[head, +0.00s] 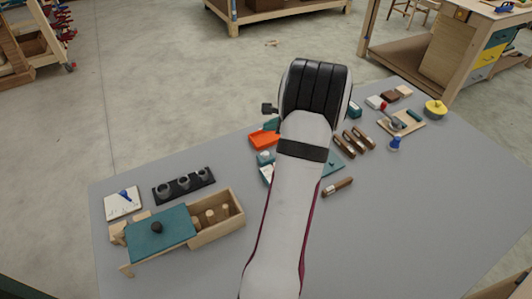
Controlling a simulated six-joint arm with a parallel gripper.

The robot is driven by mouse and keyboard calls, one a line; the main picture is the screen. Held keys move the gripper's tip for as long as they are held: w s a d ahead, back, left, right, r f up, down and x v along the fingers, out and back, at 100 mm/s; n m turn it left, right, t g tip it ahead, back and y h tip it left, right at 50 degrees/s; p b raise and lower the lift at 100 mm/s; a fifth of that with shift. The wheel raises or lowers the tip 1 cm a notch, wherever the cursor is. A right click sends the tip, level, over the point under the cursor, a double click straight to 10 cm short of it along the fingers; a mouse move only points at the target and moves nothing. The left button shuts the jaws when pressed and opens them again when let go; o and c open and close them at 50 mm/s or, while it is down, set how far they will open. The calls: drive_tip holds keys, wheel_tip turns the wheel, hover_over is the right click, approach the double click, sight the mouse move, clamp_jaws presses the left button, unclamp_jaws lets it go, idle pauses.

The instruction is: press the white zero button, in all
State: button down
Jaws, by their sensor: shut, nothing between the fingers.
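I cannot make out a white zero button in the head view. My own arm rises through the middle of the picture and hides part of the table behind it. A teal device (334,167) shows only in part on both sides of my arm. Its face is mostly hidden, and I cannot tell whether it bears a button. My gripper does not show; the bent arm covers the place beyond it.
On the grey table (400,220), a wooden box with a teal lid (175,225) and a black holder with cups (184,185) stand left. Brown-handled tools (355,141) lie right of my arm. The front right is clear.

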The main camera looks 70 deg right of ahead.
approach(265, 152)
drive_tip(key=w+d+f, duration=0.1)
drive_tip(key=w+d, duration=0.1)
drive_tip(key=w, duration=0.1)
drive_tip(key=w+d+f, duration=0.1)
drive_tip(key=shift+w+f, duration=0.2)
drive_tip(key=shift+f, duration=0.15)
drive_tip(key=shift+f, duration=0.1)
idle(1.5)
drive_tip(key=shift+f, duration=0.3)
drive_tip(key=shift+f, duration=0.95)
idle(0.9)
drive_tip(key=shift+r, duration=1.4)
drive_tip(key=shift+r, duration=0.1)
drive_tip(key=shift+r, duration=2.4)
